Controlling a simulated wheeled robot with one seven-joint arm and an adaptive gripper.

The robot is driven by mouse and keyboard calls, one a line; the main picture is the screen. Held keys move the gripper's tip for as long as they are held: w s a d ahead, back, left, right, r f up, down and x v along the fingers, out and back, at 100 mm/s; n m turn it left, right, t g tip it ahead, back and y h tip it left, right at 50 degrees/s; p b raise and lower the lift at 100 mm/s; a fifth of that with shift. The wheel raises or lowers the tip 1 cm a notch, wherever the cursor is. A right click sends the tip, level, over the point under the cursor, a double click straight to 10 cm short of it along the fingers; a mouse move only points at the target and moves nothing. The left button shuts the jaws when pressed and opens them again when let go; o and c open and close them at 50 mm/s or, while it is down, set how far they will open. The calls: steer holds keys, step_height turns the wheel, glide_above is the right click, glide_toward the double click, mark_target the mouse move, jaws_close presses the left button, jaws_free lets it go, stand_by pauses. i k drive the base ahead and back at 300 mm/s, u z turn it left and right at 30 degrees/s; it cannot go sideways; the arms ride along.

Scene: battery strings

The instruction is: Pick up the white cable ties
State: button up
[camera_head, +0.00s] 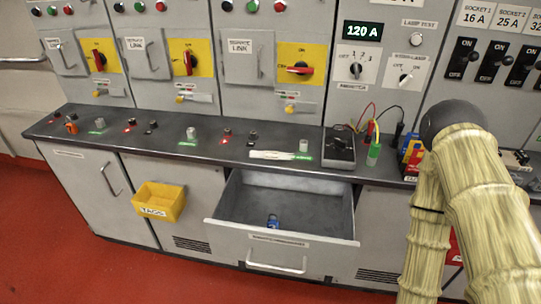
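A flat white strip-like bundle (278,155) lies on the dark countertop, behind the open drawer and left of a grey meter box. It may be the white cable ties, but it is too small to make out single ties. My arm, in a pale yellow sleeve with a dark round joint, fills the right side of the picture. My gripper does not show, so its fingers and anything in them cannot be seen. The arm hides part of the counter at the right.
An open grey drawer (230,205) juts out below the counter, with a small blue item (273,221) inside. A yellow tags bin (160,201) hangs on the cabinet front. A meter box (340,148) with leads stands on the counter. Red floor is clear in front.

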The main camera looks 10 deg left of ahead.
mark_target(269, 154)
steer(key=k, duration=0.5)
steer(key=u, duration=1.2)
steer(key=i, duration=0.55)
steer(key=z, duration=0.65)
